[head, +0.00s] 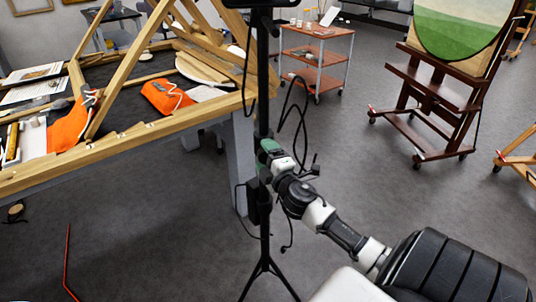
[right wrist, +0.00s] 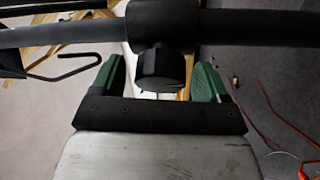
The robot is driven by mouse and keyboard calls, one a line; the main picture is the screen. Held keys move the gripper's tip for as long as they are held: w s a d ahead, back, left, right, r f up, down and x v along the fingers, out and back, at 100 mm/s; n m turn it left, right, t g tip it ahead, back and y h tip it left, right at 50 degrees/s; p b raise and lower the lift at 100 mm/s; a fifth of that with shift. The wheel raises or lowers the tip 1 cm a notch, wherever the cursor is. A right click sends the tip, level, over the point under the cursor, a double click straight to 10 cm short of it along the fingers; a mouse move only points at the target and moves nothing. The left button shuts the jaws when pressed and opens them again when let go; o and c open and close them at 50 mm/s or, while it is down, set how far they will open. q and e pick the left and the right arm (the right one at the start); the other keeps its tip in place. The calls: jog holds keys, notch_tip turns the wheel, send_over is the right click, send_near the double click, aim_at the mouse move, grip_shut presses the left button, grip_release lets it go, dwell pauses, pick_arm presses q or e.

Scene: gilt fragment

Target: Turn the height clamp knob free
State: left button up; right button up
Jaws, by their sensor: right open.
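The black stand (head: 264,215) rises from a tripod base beside the workbench. Its pole (right wrist: 60,34) crosses the top of the right wrist view, with a thicker clamp collar (right wrist: 160,22) on it. The black height clamp knob (right wrist: 160,70) sticks out from this collar towards my wrist. My right gripper (head: 266,150) is at the pole in the head view. Its green fingers (right wrist: 160,78) are open, one on each side of the knob, with a gap visible on both sides. The knob is not distinguishable behind the gripper in the head view. My left gripper is out of view.
A wooden workbench (head: 150,134) with a timber frame and orange cloths stands left of the pole. Black cables (head: 300,125) hang around the stand. A red trolley (head: 318,58) and a dark easel (head: 440,100) stand farther back. Grey floor is clear between stand and easel.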

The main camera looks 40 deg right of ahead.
jog(key=b+v, duration=0.1)
jog(key=v, duration=0.9)
jog(key=shift+s+b, duration=0.35)
jog(key=shift+a+f, duration=0.1)
jog(key=shift+a, duration=0.05)
